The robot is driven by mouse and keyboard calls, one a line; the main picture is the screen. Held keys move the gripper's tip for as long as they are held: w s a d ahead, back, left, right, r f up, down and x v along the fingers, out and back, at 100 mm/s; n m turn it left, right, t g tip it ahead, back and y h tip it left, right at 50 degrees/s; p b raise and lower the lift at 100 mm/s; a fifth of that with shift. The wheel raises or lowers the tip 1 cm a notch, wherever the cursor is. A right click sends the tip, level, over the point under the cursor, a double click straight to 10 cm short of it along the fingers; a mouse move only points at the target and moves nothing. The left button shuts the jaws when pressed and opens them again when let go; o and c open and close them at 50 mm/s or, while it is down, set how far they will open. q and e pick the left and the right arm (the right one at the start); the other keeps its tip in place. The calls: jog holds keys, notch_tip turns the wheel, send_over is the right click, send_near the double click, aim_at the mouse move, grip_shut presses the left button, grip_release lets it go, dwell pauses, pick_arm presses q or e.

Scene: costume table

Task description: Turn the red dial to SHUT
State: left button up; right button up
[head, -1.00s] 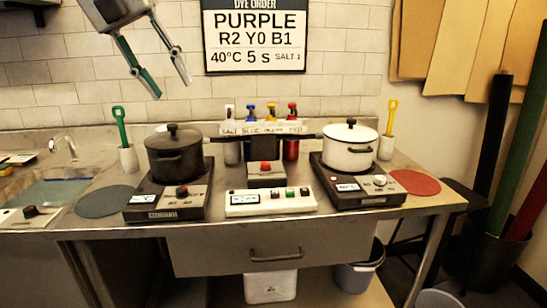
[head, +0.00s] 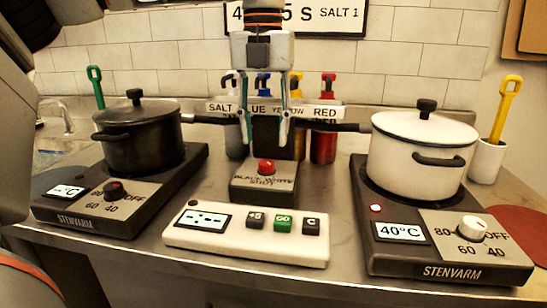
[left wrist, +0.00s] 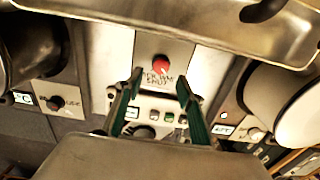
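The red dial (head: 265,167) sits on top of a small grey box (head: 263,190) at the table's middle. Its label reads BLACK, WHITE and SHUT; which word the dial points at is too small to tell. My left gripper (head: 264,137) is open and points down, its two fingers spread above and behind the dial in the head view. In the left wrist view the dial (left wrist: 160,62) shows between and just beyond the fingertips (left wrist: 158,76), with nothing held. My right gripper is in neither view.
A black pot (head: 140,140) and a white pot (head: 420,155) stand on hotplates left and right. A white button panel (head: 245,240) lies in front of the box. Salt and dye bottles, including a red one (head: 323,145), stand behind the gripper.

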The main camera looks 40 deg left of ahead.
aim_at(266, 162)
pick_arm(q)
jog(key=f, duration=0.2)
jog(key=f+b, duration=0.1)
jog(key=f, duration=0.2)
jog(key=shift+w+f, duration=0.2)
jog(key=shift+f, duration=0.1)
grip_shut()
